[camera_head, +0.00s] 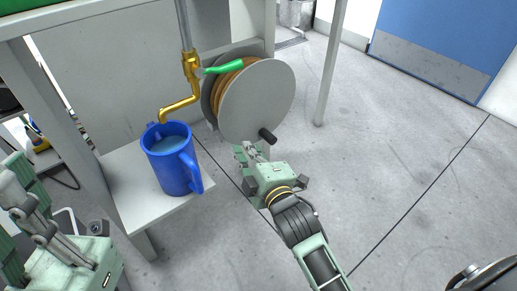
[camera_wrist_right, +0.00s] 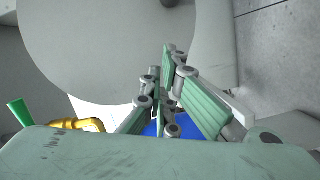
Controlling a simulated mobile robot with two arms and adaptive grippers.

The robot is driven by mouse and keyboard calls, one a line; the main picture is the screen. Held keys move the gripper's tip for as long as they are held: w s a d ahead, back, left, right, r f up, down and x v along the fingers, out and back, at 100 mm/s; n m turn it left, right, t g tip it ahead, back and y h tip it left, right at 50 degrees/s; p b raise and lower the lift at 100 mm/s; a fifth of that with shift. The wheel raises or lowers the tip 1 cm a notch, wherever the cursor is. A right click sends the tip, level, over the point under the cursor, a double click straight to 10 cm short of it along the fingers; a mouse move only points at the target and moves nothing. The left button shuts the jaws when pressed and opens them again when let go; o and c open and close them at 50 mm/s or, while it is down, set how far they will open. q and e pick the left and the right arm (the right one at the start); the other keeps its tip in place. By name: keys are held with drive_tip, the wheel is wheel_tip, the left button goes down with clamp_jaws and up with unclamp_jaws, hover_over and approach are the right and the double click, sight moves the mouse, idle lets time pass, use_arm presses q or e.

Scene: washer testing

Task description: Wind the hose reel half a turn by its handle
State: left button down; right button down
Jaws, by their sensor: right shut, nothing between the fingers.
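The hose reel has a round grey side disc (camera_head: 262,98) with brown hose (camera_head: 222,85) wound behind it. Its short black handle (camera_head: 267,135) sticks out near the bottom of the disc. My right gripper (camera_head: 248,151) is just below and left of the handle in the head view, shut and empty. In the right wrist view the shut fingers (camera_wrist_right: 166,80) stand in front of the grey disc (camera_wrist_right: 85,45), and the dark handle (camera_wrist_right: 169,3) shows at the top edge, apart from them. My left gripper (camera_head: 22,190) is at the left edge, partly cut off; its opening is unclear.
A blue mug (camera_head: 172,170) of liquid stands on a low white shelf (camera_head: 135,195), left of my right gripper. A brass tap (camera_head: 182,105) with a green lever (camera_head: 224,68) hangs above it. A table leg (camera_head: 331,65) stands right of the reel.

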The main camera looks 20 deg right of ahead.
sight(252, 132)
drive_tip(key=w+d, duration=0.1)
drive_tip(key=w+d+f+b, duration=0.1)
drive_tip(key=shift+d+f+b, duration=0.2)
drive_tip(key=shift+d+b, duration=0.1)
drive_tip(key=shift+w+d, duration=0.25)
drive_tip(key=shift+d, duration=0.2)
drive_tip(key=shift+d+f+n, duration=0.15)
drive_tip(key=shift+f+n, duration=0.05)
drive_tip(key=shift+n, duration=0.1)
drive_tip(key=shift+w+d, duration=0.1)
drive_tip(key=shift+d, duration=0.05)
drive_tip(key=shift+f+t, duration=0.1)
drive_tip(key=shift+t, duration=0.2)
